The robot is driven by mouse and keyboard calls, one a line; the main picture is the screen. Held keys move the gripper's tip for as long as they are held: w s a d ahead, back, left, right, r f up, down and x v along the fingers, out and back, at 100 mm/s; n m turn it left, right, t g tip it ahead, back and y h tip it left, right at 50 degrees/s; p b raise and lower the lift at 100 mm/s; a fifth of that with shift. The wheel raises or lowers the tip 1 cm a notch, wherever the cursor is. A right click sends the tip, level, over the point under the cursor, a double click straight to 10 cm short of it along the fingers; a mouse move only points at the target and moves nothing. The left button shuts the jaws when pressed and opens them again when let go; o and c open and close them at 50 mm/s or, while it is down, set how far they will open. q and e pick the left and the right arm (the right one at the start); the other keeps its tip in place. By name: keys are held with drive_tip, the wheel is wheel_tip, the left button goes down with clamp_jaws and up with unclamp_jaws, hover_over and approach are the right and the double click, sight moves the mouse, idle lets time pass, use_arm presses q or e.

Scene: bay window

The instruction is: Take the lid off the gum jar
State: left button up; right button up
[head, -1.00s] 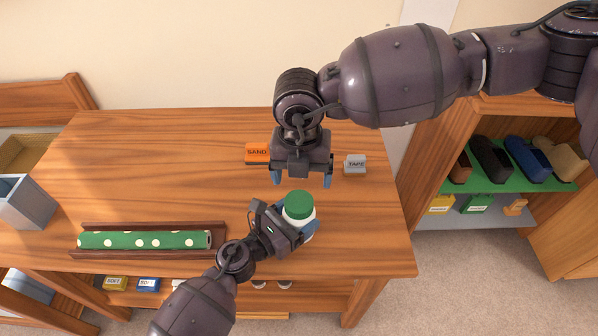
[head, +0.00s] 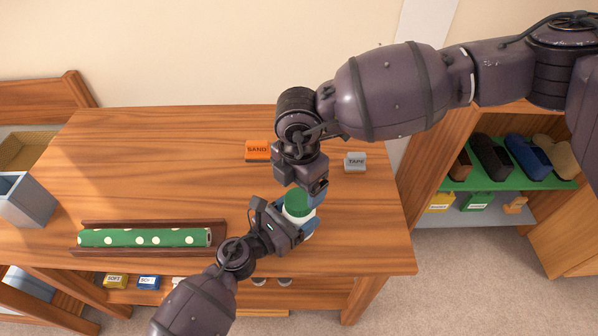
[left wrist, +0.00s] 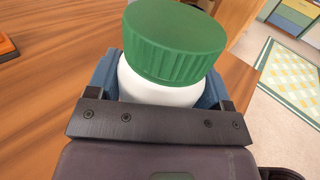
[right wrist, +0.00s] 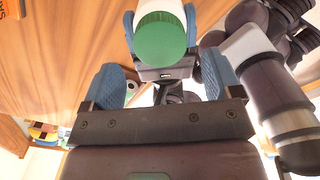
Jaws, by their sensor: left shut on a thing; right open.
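The gum jar is white with a ribbed green lid. Its lid (head: 296,203) shows in the head view near the right front of the table, and it is seated on the white body (left wrist: 160,85) in the left wrist view. My left gripper (head: 290,228) is shut around the jar's body below the lid. My right gripper (head: 312,192) is open above and beside the lid, partly hiding it. In the right wrist view, the lid (right wrist: 161,40) lies beyond and between the blue fingers of my right gripper (right wrist: 160,85), not touching them.
An orange SAND block (head: 257,150) and a grey TAPE block (head: 355,161) stand behind on the wooden table (head: 180,180). A dotted green roll (head: 145,237) lies in a wooden tray at the left. A shelf unit (head: 480,190) with several items stands at the right.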

sight(299, 199)
drive_tip(key=shift+f, duration=2.25)
drive_tip(key=shift+c, duration=0.3)
